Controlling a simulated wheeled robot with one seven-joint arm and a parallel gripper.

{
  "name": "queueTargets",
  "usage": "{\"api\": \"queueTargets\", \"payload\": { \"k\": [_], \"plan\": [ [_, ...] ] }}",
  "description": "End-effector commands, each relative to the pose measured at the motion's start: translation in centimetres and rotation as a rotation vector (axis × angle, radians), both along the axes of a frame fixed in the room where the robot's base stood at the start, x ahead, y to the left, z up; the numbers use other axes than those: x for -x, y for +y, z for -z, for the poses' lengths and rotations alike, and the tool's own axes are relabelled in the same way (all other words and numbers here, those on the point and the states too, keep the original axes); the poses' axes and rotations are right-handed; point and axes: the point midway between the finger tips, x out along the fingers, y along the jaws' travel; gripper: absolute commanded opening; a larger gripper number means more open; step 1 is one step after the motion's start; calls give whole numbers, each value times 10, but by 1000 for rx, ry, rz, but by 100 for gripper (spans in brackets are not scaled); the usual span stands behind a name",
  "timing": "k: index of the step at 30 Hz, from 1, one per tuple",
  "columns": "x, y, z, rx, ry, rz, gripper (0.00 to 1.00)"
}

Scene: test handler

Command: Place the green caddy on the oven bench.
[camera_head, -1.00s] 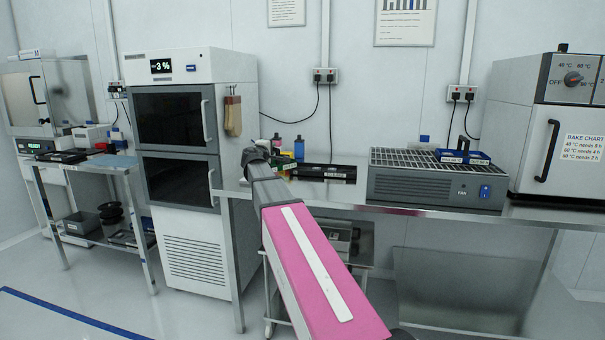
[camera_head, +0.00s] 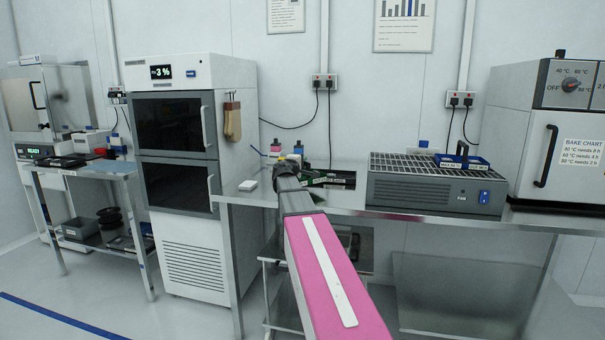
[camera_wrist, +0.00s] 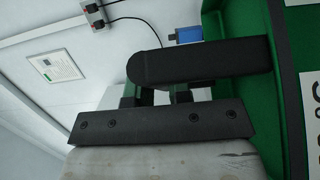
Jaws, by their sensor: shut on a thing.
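My gripper (camera_wrist: 156,95) is shut on the black handle of the green caddy (camera_wrist: 262,115) in the wrist view. The caddy's green wall, dark rim and part of a white label show at the right there. In the head view my gripper (camera_head: 284,168) is at the far end of my arm, over the oven bench (camera_head: 350,200). A bit of green beside a labelled dark item shows just right of it; my arm hides most of that spot. I cannot tell whether the caddy touches the bench.
A vented grille unit (camera_head: 430,188) carries a blue caddy (camera_head: 463,161). The oven (camera_head: 545,150) stands at the right. Small bottles (camera_head: 298,150) stand behind my gripper. A small white box (camera_head: 248,185) lies on the bench's left end. A tall cabinet (camera_head: 180,190) stands left.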

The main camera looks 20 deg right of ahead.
Motion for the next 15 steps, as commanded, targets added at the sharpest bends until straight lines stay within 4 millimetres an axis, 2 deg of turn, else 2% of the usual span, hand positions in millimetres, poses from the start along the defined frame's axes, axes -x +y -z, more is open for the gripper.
{"api": "queueTargets", "payload": {
  "k": [5,12,15],
  "plan": [
    [1,-3,9,1,2,0,0],
    [1,-2,39,1,3,0,0],
    [1,-2,42,1,1,0,0]
  ]
}}
